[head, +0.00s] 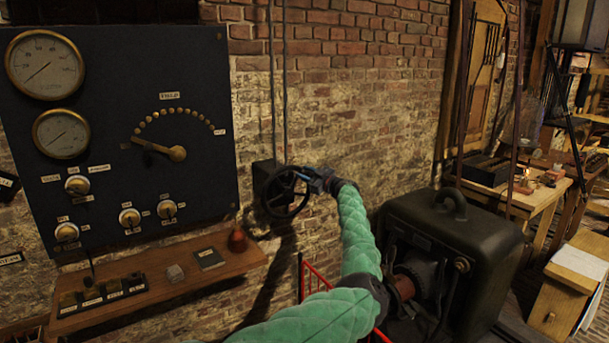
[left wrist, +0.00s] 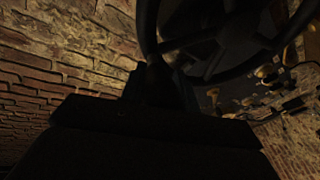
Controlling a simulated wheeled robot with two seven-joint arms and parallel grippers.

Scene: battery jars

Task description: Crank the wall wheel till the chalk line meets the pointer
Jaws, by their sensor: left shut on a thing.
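The black wall wheel (head: 285,193) with spokes is mounted on a dark box on the brick wall, right of the instrument panel. My left gripper (head: 318,181), at the end of the green-sleeved arm, is shut on the wheel's right side. In the left wrist view the wheel (left wrist: 237,38) is dark and close, and my left gripper (left wrist: 156,75) meets its rim. I cannot make out a chalk line or its pointer in either view. My right gripper is not in view.
A dark panel (head: 115,115) with gauges, knobs and a brass lever hangs at left, above a wooden shelf (head: 215,270). A black machine (head: 455,245) with a top handle stands right of my arm. A wooden workbench (head: 530,195) is farther right.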

